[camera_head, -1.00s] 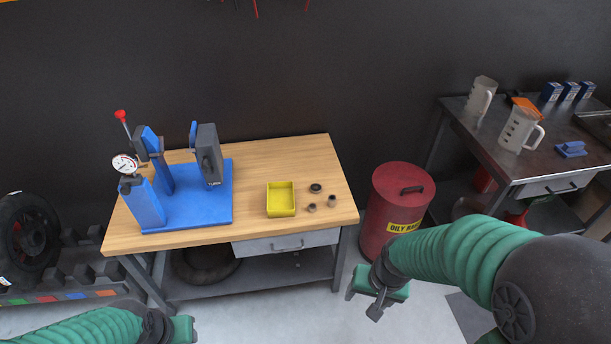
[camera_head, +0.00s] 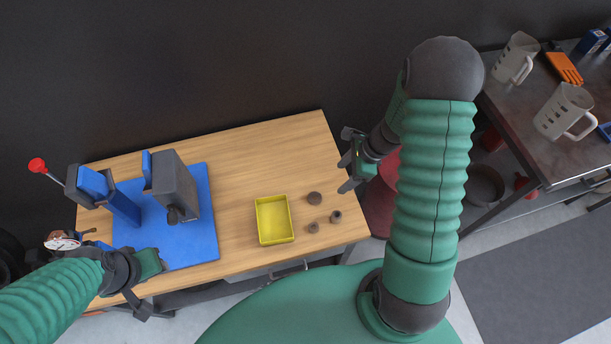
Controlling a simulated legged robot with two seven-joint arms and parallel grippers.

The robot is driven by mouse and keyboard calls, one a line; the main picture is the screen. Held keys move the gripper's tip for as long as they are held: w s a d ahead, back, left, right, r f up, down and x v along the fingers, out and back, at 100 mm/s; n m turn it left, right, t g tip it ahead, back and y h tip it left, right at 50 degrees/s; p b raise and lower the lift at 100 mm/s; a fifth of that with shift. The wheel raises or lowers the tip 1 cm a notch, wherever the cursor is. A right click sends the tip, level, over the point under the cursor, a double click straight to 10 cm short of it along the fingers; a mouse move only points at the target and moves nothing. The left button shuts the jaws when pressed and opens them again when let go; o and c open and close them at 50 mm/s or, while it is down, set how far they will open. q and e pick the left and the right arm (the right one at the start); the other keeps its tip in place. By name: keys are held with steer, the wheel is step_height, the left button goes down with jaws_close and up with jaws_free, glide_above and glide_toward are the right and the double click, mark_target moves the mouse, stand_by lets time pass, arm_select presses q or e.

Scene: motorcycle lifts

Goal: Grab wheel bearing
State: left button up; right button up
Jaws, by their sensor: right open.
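Three small dark round parts lie on the wooden bench to the right of the yellow tray. One wider, flat dark ring (camera_head: 314,198) looks like the wheel bearing. A smaller part (camera_head: 313,227) and another small part (camera_head: 336,216) lie nearer the front edge. My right gripper (camera_head: 345,175) is open and empty, above the bench's right edge, to the upper right of the parts and apart from them. My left gripper (camera_head: 150,285) is at the lower left by the bench's front edge; its fingers do not show clearly enough to tell their opening.
The yellow tray (camera_head: 259,225) stands empty on the wooden bench (camera_head: 250,160). A blue fixture (camera_head: 205,235) fills the bench's left side. A red drum (camera_head: 377,205) stands right of the bench, partly behind my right arm. A metal table (camera_head: 540,130) with jugs is farther right.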

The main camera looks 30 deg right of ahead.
mark_target(313, 199)
steer(key=x, duration=0.5)
steer(key=b+x, duration=0.1)
steer(key=x, duration=1)
steer(key=shift+w+a+r, duration=0.15)
steer(key=shift+w+a, duration=0.15)
steer(key=shift+w, duration=0.1)
steer(key=shift+w+a+f, duration=0.15)
steer(key=shift+f, duration=0.1)
jaws_close()
